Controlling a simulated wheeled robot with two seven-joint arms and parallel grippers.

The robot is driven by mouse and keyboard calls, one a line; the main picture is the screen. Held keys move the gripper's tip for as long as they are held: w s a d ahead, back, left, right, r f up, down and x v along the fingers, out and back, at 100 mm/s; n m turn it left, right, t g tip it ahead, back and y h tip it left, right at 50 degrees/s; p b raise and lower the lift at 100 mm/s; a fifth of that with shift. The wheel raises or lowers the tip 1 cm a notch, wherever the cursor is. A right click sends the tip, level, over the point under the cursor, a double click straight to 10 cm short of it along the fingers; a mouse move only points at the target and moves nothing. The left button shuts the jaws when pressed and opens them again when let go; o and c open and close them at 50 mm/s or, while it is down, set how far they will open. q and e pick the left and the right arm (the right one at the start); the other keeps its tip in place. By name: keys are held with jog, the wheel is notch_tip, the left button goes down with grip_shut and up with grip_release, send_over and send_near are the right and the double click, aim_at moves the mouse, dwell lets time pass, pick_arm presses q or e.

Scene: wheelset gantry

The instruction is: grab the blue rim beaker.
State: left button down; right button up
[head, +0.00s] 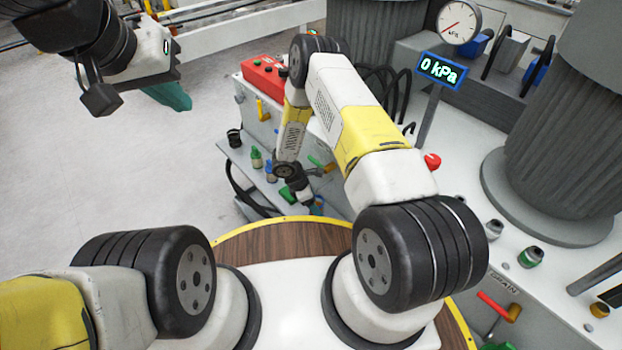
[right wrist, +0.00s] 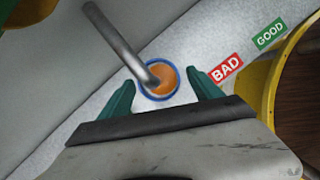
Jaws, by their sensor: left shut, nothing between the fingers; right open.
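The blue rim beaker (right wrist: 143,91) shows in the right wrist view as a blue ring around orange contents. A bent grey metal tube (right wrist: 113,37) reaches over it and hides part of its opening. My right gripper (right wrist: 160,77) is open, with one teal finger on each side of the beaker. I cannot tell whether the fingers touch it. In the head view my right gripper is small and partly hidden at the low bench ledge, and the beaker cannot be made out there. My left gripper (head: 172,96) is shut and empty over the floor, at upper left.
BAD (right wrist: 226,68) and GOOD (right wrist: 270,34) labels lie right of the beaker. Small green and blue-topped containers (head: 271,169) and a dark cup (head: 234,138) stand on the ledge. A red box (head: 264,77), gauge (head: 458,22) and large grey cylinders are behind. Floor at left is clear.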

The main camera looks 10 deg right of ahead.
jog(key=shift+x, duration=1.15)
grip_shut()
jog(key=shift+r, duration=0.1)
